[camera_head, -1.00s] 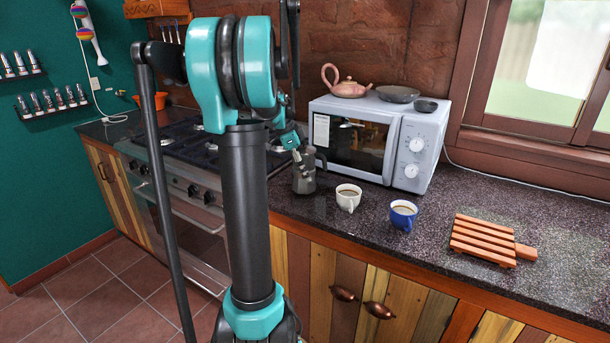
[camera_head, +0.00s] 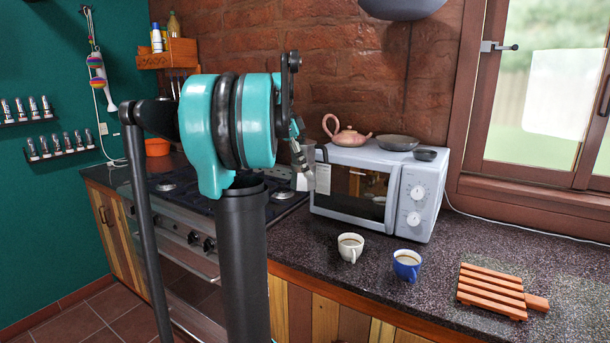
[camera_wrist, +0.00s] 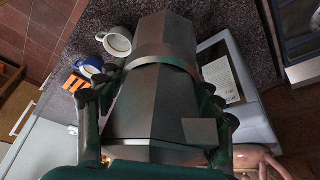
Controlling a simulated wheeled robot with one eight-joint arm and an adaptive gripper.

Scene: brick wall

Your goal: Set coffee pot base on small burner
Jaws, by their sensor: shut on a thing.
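The grey metal coffee pot (camera_head: 304,178) is off the counter, in front of the microwave's left side. My gripper (camera_wrist: 158,98) is shut on it, with fingers on both sides of the faceted body. The pot (camera_wrist: 165,45) fills the middle of the wrist view. In the head view the gripper is small and partly hidden by my arm. The stove (camera_head: 168,214) stands left of the pot, with dark grates and burners on top. A left burner (camera_head: 165,186) shows; my arm hides much of the cooktop. I cannot tell which burner is the small one.
The white microwave (camera_head: 325,204) stands right of the stove with a teapot (camera_head: 346,136) and dishes on top. A white cup (camera_head: 350,247) and a blue cup (camera_head: 407,265) stand on the counter before it. A wooden trivet (camera_head: 490,291) lies at right.

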